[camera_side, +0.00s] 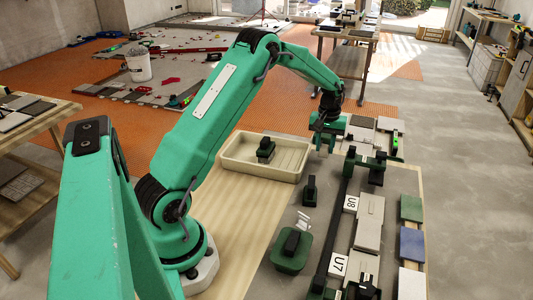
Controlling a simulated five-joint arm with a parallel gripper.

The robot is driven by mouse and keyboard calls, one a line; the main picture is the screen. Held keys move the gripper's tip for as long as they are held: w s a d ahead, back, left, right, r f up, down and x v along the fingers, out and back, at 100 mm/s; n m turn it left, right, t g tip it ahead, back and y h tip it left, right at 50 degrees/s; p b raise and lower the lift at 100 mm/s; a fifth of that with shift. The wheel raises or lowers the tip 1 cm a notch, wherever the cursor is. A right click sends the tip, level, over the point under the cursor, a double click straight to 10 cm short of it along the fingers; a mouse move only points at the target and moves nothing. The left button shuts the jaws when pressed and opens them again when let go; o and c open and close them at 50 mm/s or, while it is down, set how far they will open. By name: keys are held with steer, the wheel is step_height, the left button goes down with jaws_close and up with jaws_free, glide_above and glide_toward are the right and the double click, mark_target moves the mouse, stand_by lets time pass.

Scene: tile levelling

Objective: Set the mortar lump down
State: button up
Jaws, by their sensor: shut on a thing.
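My gripper (325,143) is at the end of the arm, pointing down just beyond the right end of the cream tray (230,164). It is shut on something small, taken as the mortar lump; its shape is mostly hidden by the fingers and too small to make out. I cannot tell whether it touches the surface below. Small pale grey streaks (303,220) lie on the grey board to the right of the bench.
A dark rail (340,225) runs along the board beside pale tiles marked U8 and U7. A green tool with a black grip (290,250) and a small dark green block (310,190) stand left of it. Coloured tiles (411,208) line the right edge. Bare wood (245,215) lies before the tray.

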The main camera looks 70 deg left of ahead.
mark_target(325, 147)
steer(key=shift+f, duration=1.75)
steer(key=shift+f, duration=0.1)
steer(key=o, duration=1)
step_height(325, 147, up, 12)
